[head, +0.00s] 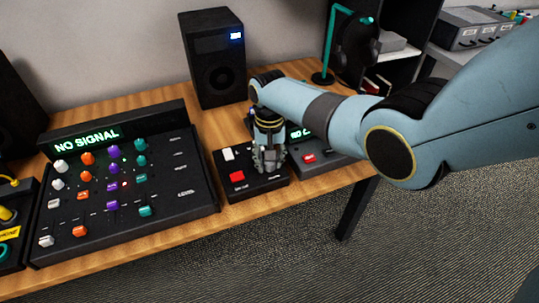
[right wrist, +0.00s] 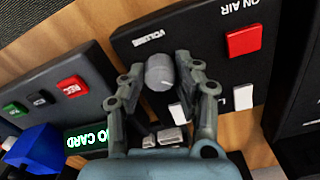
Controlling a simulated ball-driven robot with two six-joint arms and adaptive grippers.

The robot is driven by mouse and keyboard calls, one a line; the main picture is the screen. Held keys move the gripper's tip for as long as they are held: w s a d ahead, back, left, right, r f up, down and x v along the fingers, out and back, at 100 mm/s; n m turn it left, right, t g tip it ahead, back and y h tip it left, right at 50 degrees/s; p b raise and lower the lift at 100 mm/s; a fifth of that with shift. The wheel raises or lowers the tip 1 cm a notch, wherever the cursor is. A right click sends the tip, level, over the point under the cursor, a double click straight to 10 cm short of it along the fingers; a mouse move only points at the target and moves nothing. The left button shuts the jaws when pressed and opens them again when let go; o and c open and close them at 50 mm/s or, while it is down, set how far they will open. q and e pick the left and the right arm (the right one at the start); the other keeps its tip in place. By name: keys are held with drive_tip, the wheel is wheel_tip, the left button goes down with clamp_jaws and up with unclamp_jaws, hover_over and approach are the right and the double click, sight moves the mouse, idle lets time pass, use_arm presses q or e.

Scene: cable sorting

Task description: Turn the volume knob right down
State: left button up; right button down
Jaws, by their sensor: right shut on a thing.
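The volume knob (right wrist: 160,74) is a round grey knob beside the VOLUME label on a small black control box (right wrist: 200,38). In the right wrist view my right gripper (right wrist: 162,66) has a finger on each side of the knob and is shut on it. In the head view the right gripper (head: 268,160) points down over the right part of the control box (head: 262,188) and hides the knob. I cannot tell the knob's setting. My left gripper is not in view.
The control box has a red ON AIR button (head: 237,177) and white switches. A device with a lit display (head: 300,132) stands close on its right. A large mixer (head: 185,180) is on the left. A black speaker (head: 215,70) stands behind. Bare wood (head: 300,187) shows in front.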

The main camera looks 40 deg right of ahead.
drive_tip(key=n+p, duration=0.1)
drive_tip(key=n, duration=0.3)
drive_tip(key=shift+n+p, duration=0.35)
drive_tip(key=shift+n, duration=1.85)
drive_tip(key=c, duration=1)
unclamp_jaws()
drive_tip(key=shift+o, duration=0.2)
drive_tip(key=shift+r, duration=0.15)
wheel_tip(320, 180, up, 12)
drive_tip(key=shift+f, duration=0.2)
